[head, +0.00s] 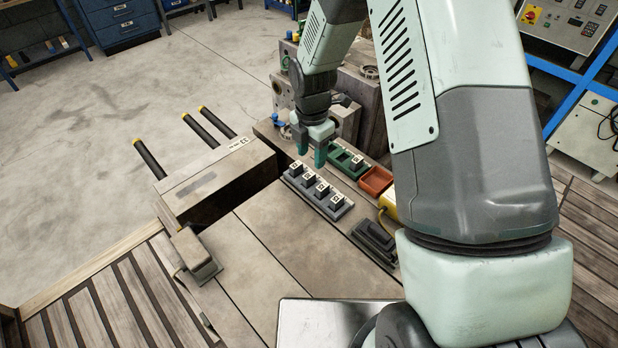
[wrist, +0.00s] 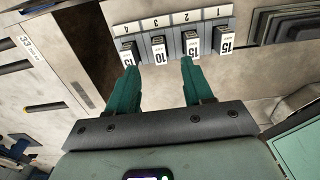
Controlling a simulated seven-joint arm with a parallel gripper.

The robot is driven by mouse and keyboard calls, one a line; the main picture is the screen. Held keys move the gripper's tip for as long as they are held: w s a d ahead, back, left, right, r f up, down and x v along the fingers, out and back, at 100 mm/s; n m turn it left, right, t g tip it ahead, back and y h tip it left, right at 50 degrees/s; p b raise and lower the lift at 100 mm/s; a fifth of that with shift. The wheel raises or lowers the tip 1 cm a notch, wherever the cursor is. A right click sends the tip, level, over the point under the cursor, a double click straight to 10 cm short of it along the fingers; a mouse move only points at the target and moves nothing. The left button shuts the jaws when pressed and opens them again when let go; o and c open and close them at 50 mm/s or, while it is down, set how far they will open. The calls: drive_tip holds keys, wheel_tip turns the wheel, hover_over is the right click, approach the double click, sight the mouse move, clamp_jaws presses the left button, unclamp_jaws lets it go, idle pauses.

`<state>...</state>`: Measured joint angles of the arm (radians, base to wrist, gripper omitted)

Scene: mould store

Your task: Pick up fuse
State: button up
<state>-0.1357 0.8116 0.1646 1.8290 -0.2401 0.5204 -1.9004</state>
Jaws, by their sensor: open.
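Several black fuses with white number labels stand in a row in a grey fuse rack (head: 305,199) on the bench, in the middle of the head view. The wrist view shows the rack (wrist: 172,20) with numbered places 1 to 4. The fuse at place 3 (wrist: 160,50) reads 10; those at place 2 (wrist: 192,45) and place 1 (wrist: 226,40) read 15. The label at place 4 (wrist: 128,55) is partly hidden by a finger. Another fuse (head: 356,161) sits in a green tray (head: 334,150). My gripper (head: 315,160) is open and empty, with green fingers, above the bench beside the rack's far end.
A red tray (head: 376,180) is right of the green one, with a yellow object (head: 388,206) near it. A dark stepped block (head: 374,237) lies nearer. A large mould block (head: 215,180) with dark rods stands left. Machinery rises behind my gripper. The bench's front boards are clear.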

sight(309, 175)
drive_tip(key=shift+s+a+f, duration=0.1)
drive_tip(key=shift+a+f, duration=0.05)
drive_tip(key=shift+f, duration=1.65)
drive_tip(key=shift+s+a+f, duration=0.1)
drive_tip(key=shift+a+f, duration=0.05)
drive_tip(key=shift+f, duration=1.6)
clamp_jaws()
